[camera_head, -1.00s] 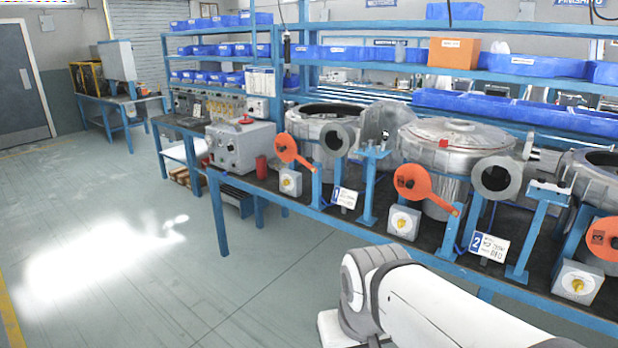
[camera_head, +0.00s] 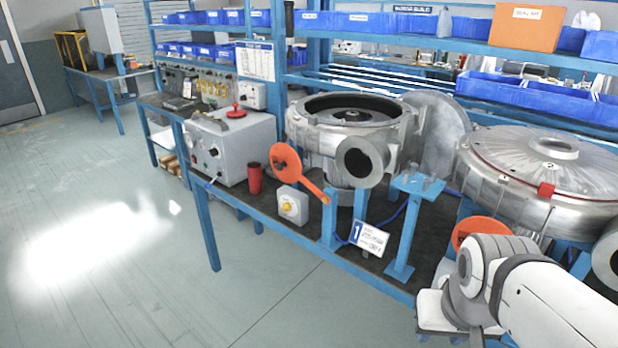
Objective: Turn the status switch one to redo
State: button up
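The status switch one is a pale box with a yellow knob (camera_head: 288,208). It sits on the bench's front edge, left of the blue and white "1" card (camera_head: 369,238), below an orange round paddle (camera_head: 286,163). The knob is too small to read its setting. My white arm shows at the lower right, well to the right of the switch and apart from it. My gripper's fingers are not visible in this view.
An open metal blower housing (camera_head: 350,122) stands behind the switch. A grey control box (camera_head: 232,146) and a dark red cup (camera_head: 254,178) are to its left. A blue stand (camera_head: 405,235) rises between the card and my arm. The floor in front is clear.

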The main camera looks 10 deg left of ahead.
aim_at(287, 207)
jog(key=u, duration=0.5)
jog(key=i, duration=1.15)
jog(key=u, duration=0.95)
jog(key=i, duration=0.35)
jog(key=u, duration=0.25)
jog(key=k, duration=0.85)
jog(key=u, duration=0.2)
jog(key=i, duration=0.85)
jog(key=z, duration=0.1)
